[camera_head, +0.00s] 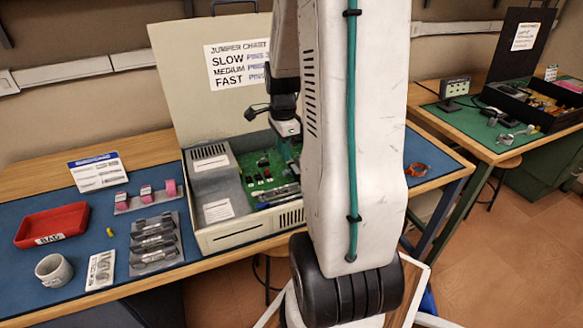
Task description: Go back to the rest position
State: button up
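My arm (350,110) fills the middle of the view, with a green cable along its white link. My gripper (289,158) hangs over an open beige case (235,232), above the green circuit board (258,182) inside. The wrist is seen just left of the white link. The fingertips are small and dark against the board, so I cannot tell whether they are open, touch the board or hold anything. The link hides the case's right part.
On the blue mat (90,220) left of the case are a red tray (52,225), a grey mug (54,270), a yellow piece (110,232) and small racks (155,243). The case's raised lid (185,70) stands behind. A second bench (460,130) is at the right, with open floor (490,270) before it.

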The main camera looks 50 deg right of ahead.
jog(key=shift+r, duration=0.45)
dwell(0.4)
jog(key=shift+s+a+n, duration=0.15)
jog(key=shift+n, duration=0.45)
jog(key=s+a+r+n, duration=0.4)
jog(key=a+n, duration=0.3)
jog(key=a, duration=0.2)
jog(key=s+a+r+n+t, duration=0.1)
jog(key=s+a+r+n, duration=0.3)
jog(key=a+r+n, duration=0.2)
jog(key=s+a+r+n, duration=0.5)
jog(key=a+n, duration=0.5)
jog(key=a, duration=0.3)
jog(key=shift+a+r, duration=0.3)
jog(key=shift+r, duration=0.15)
